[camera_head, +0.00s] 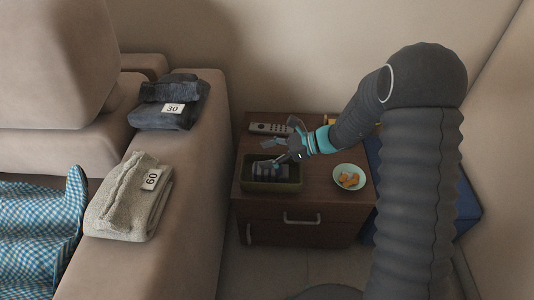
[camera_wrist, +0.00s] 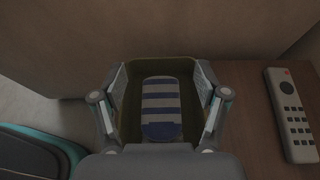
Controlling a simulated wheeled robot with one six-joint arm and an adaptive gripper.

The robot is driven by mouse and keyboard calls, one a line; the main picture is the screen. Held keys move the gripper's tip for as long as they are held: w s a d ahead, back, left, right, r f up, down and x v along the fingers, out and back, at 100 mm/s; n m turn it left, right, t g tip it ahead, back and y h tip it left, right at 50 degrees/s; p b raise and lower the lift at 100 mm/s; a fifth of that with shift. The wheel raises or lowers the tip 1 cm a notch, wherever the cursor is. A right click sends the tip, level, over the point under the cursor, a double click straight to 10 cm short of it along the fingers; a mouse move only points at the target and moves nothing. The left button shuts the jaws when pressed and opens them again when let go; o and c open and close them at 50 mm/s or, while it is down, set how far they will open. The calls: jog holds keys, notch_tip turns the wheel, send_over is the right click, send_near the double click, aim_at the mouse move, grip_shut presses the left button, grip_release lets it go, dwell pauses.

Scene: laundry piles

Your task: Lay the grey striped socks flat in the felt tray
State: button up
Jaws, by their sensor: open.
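The grey and blue striped socks (camera_wrist: 161,108) lie as one flat, oblong bundle inside the felt tray (camera_head: 270,187). In the head view the socks (camera_head: 263,169) show at the tray's left and middle, partly behind a finger. The olive-green tray sits on the brown nightstand. My gripper (camera_head: 272,153) is above the tray with its fingers spread, one on each side of the socks in the wrist view. It holds nothing. The wrist view cannot settle whether the fingertips touch the tray walls.
A remote (camera_head: 270,128) lies behind the tray on the nightstand (camera_head: 300,218). A bowl with orange pieces (camera_head: 349,177) stands to its right. A blue box (camera_head: 466,205) is beyond. Folded cloths tagged 30 (camera_head: 168,115) and 60 (camera_head: 130,205) lie on the sofa arm.

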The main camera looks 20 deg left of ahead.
jog(key=shift+o, duration=1.1)
jog(key=v, duration=1.2)
